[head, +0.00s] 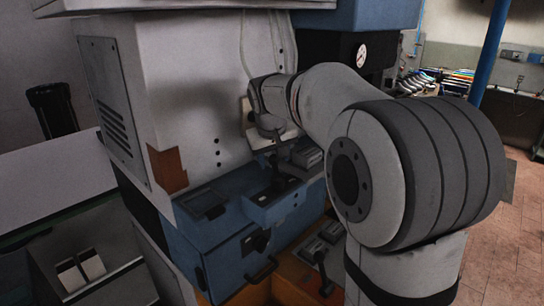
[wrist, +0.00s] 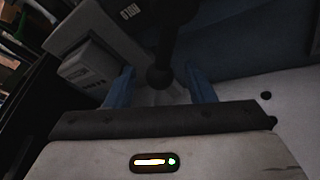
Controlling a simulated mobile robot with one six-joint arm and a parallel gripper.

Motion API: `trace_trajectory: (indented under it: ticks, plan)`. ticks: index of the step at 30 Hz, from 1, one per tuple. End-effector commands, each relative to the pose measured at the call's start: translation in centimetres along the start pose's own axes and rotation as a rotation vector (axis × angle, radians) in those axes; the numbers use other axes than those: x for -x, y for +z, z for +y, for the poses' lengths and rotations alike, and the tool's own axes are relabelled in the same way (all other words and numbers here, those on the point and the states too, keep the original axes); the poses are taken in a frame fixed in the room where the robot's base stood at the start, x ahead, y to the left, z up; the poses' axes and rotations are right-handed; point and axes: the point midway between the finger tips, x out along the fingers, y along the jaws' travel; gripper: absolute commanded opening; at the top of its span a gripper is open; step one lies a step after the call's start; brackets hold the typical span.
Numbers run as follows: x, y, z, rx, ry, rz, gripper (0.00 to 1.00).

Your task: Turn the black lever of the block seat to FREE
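In the wrist view a black lever (wrist: 163,50) ends in a round black knob and points towards my gripper. My gripper (wrist: 160,86) is open, with one blue finger on each side of the knob and visible gaps between. The lever's base is dark at the top of the picture, beside a label with white letters that I cannot read surely. In the head view my gripper (head: 276,138) is over the blue bench of the machine, above a dark upright part (head: 278,178) that looks like the lever. The fingertips are hard to make out there.
A pale block with small dark lettering (wrist: 93,68) lies left of the lever. The blue press body (head: 225,245) has a black knob and a bar handle on its front. Another black lever (head: 322,272) stands lower, by pale blocks. The white machine housing (head: 185,80) rises close behind.

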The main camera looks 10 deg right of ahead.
Motion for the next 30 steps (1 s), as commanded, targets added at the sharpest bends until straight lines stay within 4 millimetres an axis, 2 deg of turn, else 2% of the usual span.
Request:
trace_trajectory:
  ticks: [2,18,23,24,30]
  plan:
    - [0.02,0.00,0.02,0.000,0.000,0.000,0.43]
    - [0.04,0.01,0.07,-0.001,0.000,0.000,0.00]
    - [0.04,0.01,0.08,-0.001,0.000,0.000,0.00]
    - [0.13,-0.09,-0.49,-0.001,0.001,0.000,0.00]
    - [-0.01,0.07,0.40,0.010,-0.004,0.003,0.00]
